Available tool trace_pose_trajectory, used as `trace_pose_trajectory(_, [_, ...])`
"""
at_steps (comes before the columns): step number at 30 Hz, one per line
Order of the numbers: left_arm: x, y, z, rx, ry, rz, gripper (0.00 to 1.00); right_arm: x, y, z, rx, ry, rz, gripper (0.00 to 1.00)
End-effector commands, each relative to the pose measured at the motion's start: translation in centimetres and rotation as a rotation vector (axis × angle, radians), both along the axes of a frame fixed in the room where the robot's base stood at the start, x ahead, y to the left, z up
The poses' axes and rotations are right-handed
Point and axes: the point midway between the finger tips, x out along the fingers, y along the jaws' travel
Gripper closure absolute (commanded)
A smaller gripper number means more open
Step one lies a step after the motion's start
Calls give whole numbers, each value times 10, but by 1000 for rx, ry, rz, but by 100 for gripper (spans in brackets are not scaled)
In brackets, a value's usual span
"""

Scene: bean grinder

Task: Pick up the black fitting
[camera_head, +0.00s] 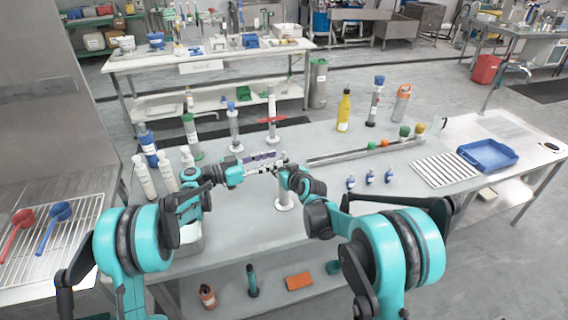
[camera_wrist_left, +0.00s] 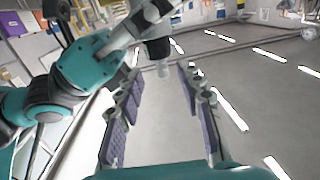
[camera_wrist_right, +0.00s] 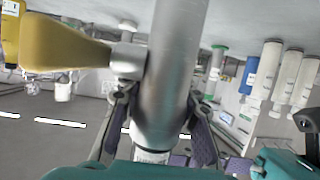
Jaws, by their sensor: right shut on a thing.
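My left gripper (camera_head: 264,162) is open, its purple-padded fingers spread. Between and beyond them, the left wrist view shows a black fitting (camera_wrist_left: 158,48) with a small pale tip; it seems to sit at the end of a grey tube. I cannot tell whether it is joined to the tube. My right gripper is shut around a silver metal tube (camera_wrist_right: 170,70), the grinder body, which has a tan knob (camera_wrist_right: 62,45) on its side. The left fingers show close to the tube's lower end. The black fitting is not clear in the head view.
A long grey rail (camera_head: 350,151) lies behind the grippers. Bottles and tubes stand along the table's left and back. Small blue bottles (camera_head: 370,178), a white rack (camera_head: 445,170) and a blue tray (camera_head: 488,155) are at right.

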Motion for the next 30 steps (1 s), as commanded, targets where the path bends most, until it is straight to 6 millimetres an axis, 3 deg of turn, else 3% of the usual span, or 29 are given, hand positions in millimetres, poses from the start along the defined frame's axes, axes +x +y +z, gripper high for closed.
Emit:
trace_pose_trajectory(9, [20,-40,-5,0,0,-3,63,0,0,0,0,0,1,100])
trace_pose_trajectory(17, [22,-43,-5,1,0,0,63,0,0,0,0,0,0,100])
trace_pose_trajectory(21, [22,-43,-5,1,0,0,100,0,0,0,0,0,1,100])
trace_pose_trajectory(30, [22,-43,-5,0,0,0,100,0,0,0,0,0,0,100])
